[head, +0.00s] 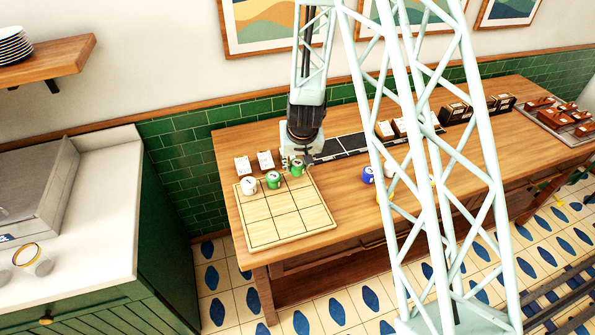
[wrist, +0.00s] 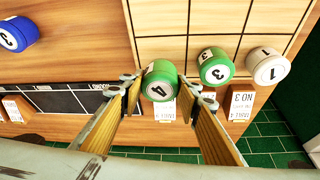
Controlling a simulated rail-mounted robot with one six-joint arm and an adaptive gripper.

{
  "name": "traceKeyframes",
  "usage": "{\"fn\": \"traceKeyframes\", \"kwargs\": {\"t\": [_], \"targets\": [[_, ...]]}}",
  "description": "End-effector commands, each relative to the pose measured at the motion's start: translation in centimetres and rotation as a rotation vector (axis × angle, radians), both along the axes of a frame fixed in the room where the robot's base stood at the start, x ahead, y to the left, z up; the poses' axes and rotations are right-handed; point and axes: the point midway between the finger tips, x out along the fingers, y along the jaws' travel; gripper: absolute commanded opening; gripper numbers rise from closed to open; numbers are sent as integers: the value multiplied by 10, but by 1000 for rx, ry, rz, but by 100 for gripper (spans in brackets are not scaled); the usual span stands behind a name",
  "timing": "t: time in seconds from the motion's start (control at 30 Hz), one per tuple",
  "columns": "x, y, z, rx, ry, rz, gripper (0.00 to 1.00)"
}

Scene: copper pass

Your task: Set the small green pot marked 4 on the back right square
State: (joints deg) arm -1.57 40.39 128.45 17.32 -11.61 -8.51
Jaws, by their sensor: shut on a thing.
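A small green pot marked 4 (wrist: 160,80) is between the fingers of my gripper (wrist: 163,88), which is shut on it. In the head view this pot (head: 297,168) is at the back right square of the wooden grid board (head: 290,225). It looks slightly farther back or higher than its neighbours; I cannot tell whether it touches the board. A green pot marked 3 (head: 273,180) stands on the back middle square. A white pot marked 1 (head: 249,186) stands on the back left square.
The front and middle squares are empty. Two white cards, one at the left (head: 242,166) and one beside it (head: 265,160), stand behind the board. A blue pot (head: 368,174) and a white pot (head: 390,170) stand to the right. A black strip (head: 340,147) runs along the back.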

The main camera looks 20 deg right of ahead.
Motion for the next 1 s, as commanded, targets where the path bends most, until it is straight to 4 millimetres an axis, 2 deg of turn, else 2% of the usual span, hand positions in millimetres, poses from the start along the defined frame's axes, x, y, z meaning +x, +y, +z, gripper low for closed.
{"fn": "traceKeyframes", "kwargs": {"t": [0.4, 1.0], "targets": [[-1, 0, -30, 0, 1, 0, 18], [0, 0, -36, 1, 0, 0, 18]]}}
